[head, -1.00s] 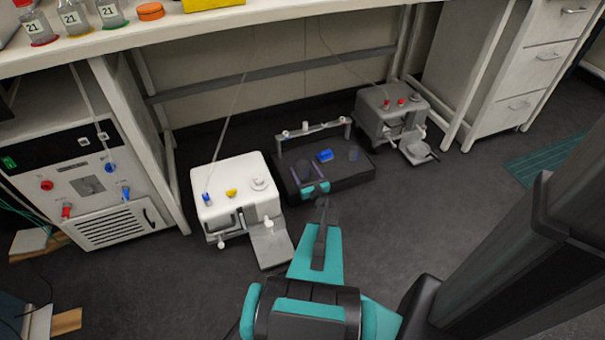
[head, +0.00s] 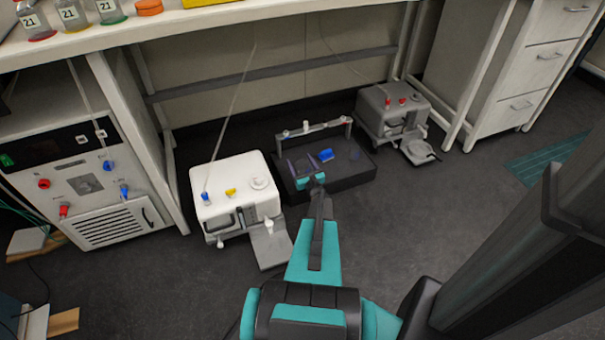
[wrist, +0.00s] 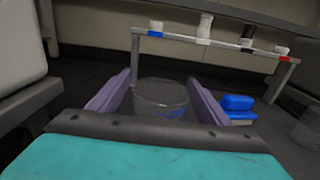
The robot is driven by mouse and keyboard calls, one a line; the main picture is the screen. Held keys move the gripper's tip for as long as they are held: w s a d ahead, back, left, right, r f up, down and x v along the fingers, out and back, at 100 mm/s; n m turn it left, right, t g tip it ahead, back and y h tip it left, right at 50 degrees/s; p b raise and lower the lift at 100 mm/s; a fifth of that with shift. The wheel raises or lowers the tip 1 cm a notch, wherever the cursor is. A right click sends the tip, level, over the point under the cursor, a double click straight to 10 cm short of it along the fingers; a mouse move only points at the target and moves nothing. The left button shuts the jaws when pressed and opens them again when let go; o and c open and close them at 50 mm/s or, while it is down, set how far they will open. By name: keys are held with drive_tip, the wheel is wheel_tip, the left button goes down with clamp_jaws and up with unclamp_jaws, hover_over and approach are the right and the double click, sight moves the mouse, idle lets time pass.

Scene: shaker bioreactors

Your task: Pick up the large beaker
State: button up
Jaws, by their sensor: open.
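A large clear beaker (wrist: 160,99) with blue marking stands upright between the two purple fingers of my gripper (wrist: 158,84) in the wrist view. The fingers are open on either side of its rim; I cannot tell whether either touches it. Its lower part is hidden behind my gripper's body. In the head view, my gripper (head: 302,168) reaches over the left part of a black tray (head: 350,180). The beaker is hard to make out there.
A blue block (head: 326,154) and a smaller beaker (head: 354,152) are in the tray, right of my gripper. A white bar (head: 318,129) spans its back. A white machine (head: 235,198) stands close left and a grey one (head: 390,112) behind right. The bench (head: 260,30) overhangs behind.

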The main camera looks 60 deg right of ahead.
drive_tip(key=shift+c, duration=0.3)
drive_tip(key=c, duration=1.2)
drive_tip(key=shift+r, duration=0.1)
drive_tip(key=shift+r+p, duration=0.3)
drive_tip(key=shift+r, duration=0.25)
drive_tip(key=r, duration=0.1)
drive_tip(key=r+p, duration=0.1)
drive_tip(key=shift+s+a+r, duration=0.2)
drive_tip(key=shift+s+r, duration=0.05)
drive_tip(key=shift+r, duration=0.1)
drive_tip(key=p+v, duration=0.1)
drive_tip(key=v, duration=0.9)
drive_tip(key=a+r+p+v, duration=0.1)
drive_tip(key=v, duration=0.4)
drive_tip(key=shift+w+r+p, duration=0.1)
drive_tip(key=shift+w+p, duration=0.2)
drive_tip(key=shift+p, duration=0.05)
drive_tip(key=shift+a, duration=0.1)
